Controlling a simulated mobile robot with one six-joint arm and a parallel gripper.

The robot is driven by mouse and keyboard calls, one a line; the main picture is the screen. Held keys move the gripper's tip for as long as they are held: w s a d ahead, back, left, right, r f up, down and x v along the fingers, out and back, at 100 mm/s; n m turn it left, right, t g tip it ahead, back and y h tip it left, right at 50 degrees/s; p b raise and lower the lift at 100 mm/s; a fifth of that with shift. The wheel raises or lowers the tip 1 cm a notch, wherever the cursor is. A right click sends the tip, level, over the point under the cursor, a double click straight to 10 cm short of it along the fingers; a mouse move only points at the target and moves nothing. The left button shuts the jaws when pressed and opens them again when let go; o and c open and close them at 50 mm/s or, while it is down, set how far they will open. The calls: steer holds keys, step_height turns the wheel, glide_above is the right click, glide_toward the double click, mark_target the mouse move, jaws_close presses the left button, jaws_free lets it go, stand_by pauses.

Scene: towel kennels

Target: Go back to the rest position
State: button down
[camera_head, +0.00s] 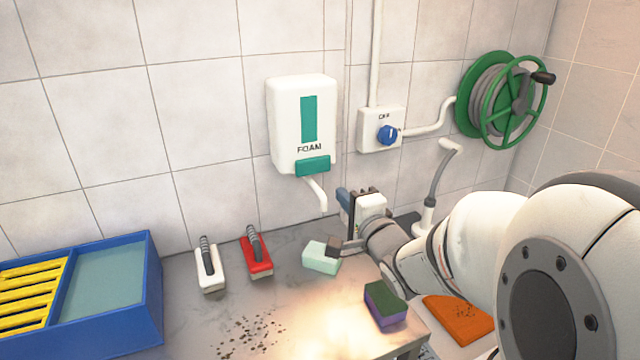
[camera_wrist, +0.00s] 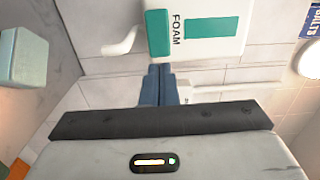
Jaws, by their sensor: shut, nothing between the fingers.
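My gripper (camera_head: 343,198) is shut and empty. In the head view it is held above the bench, just right of the spout of the white foam dispenser (camera_head: 300,110). In the wrist view my two blue fingers (camera_wrist: 158,72) are together, and their tips are close to the lower edge of the dispenser (camera_wrist: 195,30) in the picture. A pale green sponge (camera_head: 319,259) lies on the bench below and left of my gripper. It also shows at the left edge of the wrist view (camera_wrist: 22,55). I cannot tell whether the fingers touch the dispenser.
A white-based brush (camera_head: 210,275) and a red brush (camera_head: 257,262) stand on the bench (camera_head: 200,325). A purple-and-green sponge (camera_head: 385,305) and an orange cloth (camera_head: 458,318) lie nearer. A blue tray (camera_head: 150,290) is left. A knob box (camera_head: 378,130) and hose reel (camera_head: 500,100) are on the wall.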

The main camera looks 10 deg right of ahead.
steer(key=s+d+f+n+g+h, duration=0.2)
steer(key=s+f+n+g+h, duration=0.3)
steer(key=s+f+n+g, duration=0.15)
steer(key=s+a+f+n+g, duration=0.2)
steer(key=s+n+g, duration=0.2)
steer(key=s, duration=0.3)
steer(key=s+a+f+n+g+y, duration=0.1)
steer(key=s+a+n+g, duration=0.1)
steer(key=s+n+g, duration=0.2)
steer(key=s+n, duration=0.1)
steer(key=s, duration=0.2)
steer(key=shift+f, duration=0.35)
